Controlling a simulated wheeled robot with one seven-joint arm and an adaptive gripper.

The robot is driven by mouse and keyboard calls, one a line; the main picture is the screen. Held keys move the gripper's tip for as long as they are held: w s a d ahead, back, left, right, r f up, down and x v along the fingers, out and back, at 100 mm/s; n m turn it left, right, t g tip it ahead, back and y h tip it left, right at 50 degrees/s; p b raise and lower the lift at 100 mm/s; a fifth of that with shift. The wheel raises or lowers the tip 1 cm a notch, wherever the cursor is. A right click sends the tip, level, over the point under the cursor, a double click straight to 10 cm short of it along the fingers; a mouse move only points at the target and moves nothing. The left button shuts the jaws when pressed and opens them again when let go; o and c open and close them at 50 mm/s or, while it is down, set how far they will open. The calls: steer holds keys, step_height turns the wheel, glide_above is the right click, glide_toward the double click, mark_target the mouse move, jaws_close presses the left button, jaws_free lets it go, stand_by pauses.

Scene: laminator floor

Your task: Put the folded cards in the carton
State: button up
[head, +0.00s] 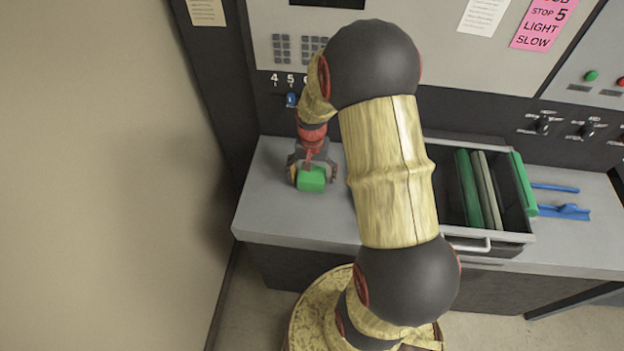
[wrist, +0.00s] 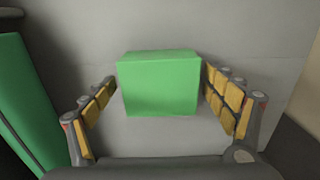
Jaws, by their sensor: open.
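A small green block (head: 311,180) rests on the grey counter at the left, and no print shows on it. It also shows in the wrist view (wrist: 160,85). My gripper (head: 313,174) is open over it, pointing down, with one finger on each side. In the wrist view small gaps seem to show between the block and the fingers. A dark open-topped bin (head: 513,220) with a light handle stands to the right, holding upright green and grey-green slabs (head: 478,190). I cannot tell by look which things are the folded cards and which is the carton.
A green slab (head: 524,184) stands against the bin's right side. Blue tools (head: 562,211) lie farther right on the counter (head: 285,222). A control panel (head: 440,50) with knobs rises behind. My arm hides the counter between the block and the bin. A wall (head: 90,180) is at the left.

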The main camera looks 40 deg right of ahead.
steer(key=shift+c, duration=0.6)
steer(key=shift+r, duration=0.1)
steer(key=c, duration=1.5)
